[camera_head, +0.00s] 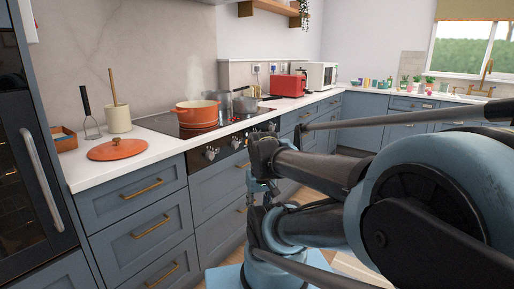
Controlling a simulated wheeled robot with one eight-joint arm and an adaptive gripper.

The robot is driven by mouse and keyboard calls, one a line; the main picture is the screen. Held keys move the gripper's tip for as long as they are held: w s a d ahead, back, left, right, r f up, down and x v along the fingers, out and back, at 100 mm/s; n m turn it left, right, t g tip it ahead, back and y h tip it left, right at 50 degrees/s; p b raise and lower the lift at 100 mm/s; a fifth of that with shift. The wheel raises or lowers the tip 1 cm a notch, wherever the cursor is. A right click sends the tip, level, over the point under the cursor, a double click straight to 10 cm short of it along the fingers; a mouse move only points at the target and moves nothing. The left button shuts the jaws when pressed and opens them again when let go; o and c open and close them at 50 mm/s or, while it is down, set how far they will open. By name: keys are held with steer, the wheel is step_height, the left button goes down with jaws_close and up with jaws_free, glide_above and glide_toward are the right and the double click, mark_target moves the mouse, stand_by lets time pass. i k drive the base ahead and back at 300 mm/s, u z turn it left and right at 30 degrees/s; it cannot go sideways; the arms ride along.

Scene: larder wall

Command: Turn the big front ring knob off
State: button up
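The hob (165,124) is black and set into the white counter. Its front panel carries a row of silver knobs; two show clearly, a left knob (210,153) and one to its right (236,143). More knobs lie further right, partly behind my arm. I cannot tell from markings which knob is the big front ring's, or how each is set. An orange pot (197,115) steams on the hob, with a grey pan (244,104) behind it to the right. My gripper (262,187) appears below and right of the clear knobs, before the drawers, apart from them. Its fingers are too small to read.
An orange lid (117,149) lies on the counter left of the hob, near a utensil crock (118,119) and a wooden box (64,139). A red toaster (287,85) and a microwave (321,76) stand further back. Drawer handles (142,189) stick out below the counter.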

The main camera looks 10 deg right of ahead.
mark_target(235, 143)
steer(key=u, duration=1.45)
steer(key=k, duration=0.9)
steer(key=z, duration=0.25)
steer(key=i, duration=0.5)
